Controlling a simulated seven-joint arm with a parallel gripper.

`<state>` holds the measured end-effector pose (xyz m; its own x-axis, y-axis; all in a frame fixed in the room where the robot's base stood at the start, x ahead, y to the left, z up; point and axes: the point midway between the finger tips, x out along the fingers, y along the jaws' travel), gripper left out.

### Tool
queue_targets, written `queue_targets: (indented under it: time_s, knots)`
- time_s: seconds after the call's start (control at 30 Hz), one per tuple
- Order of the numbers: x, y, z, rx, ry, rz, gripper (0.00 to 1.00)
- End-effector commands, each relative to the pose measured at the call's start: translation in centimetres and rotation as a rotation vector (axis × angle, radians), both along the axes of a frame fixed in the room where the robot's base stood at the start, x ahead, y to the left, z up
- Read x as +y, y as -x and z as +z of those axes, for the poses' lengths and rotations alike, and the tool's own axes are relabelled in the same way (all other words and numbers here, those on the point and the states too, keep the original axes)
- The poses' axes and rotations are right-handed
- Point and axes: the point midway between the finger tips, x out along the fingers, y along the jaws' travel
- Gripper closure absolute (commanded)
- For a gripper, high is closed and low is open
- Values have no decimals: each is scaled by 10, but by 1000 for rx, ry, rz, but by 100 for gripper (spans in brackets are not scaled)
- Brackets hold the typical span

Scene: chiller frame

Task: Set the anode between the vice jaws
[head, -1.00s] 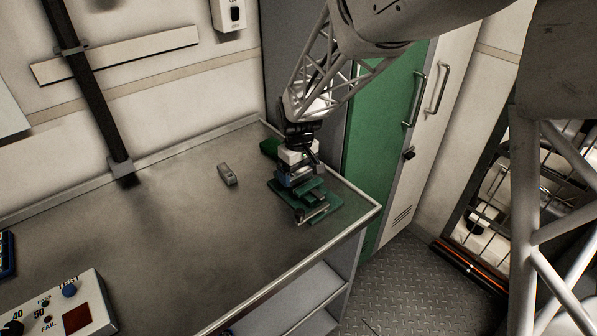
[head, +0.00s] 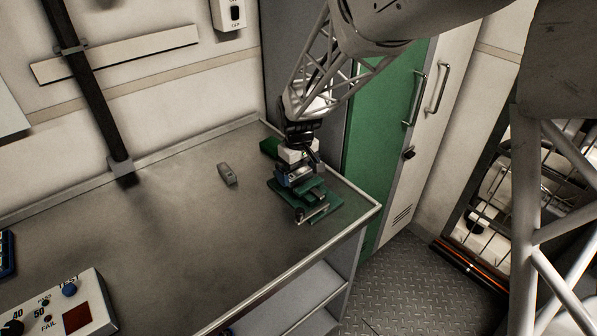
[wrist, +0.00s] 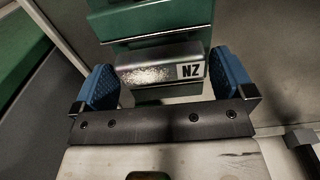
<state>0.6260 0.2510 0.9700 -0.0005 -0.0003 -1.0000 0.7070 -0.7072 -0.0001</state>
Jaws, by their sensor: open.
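The anode is a silver-grey metal block (wrist: 160,66) with a white label reading "NZ" in the wrist view. It lies between green bars of the vice (wrist: 150,22), one beyond it and one on the near side. My gripper (wrist: 163,72) is open, with one blue ribbed pad to the left of the block and one to the right, a gap showing at each side. In the head view my gripper (head: 292,168) is directly over the green vice (head: 318,199), which stands at the bench's right end. The block is mostly hidden there.
A small grey block (head: 227,174) lies on the bench left of the vice. A test box (head: 58,310) with knobs stands at the front left. The middle of the bench (head: 180,235) is clear. A green cabinet door (head: 375,140) rises close behind the vice.

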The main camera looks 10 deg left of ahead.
Motion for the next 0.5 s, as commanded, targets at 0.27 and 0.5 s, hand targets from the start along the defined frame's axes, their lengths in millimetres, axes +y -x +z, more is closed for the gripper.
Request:
queue_targets:
  time_s: [0.27,0.5]
  knots:
    - [0,-1,30,-2,-1,0,0]
    - [0,0,69,-3,-1,0,0]
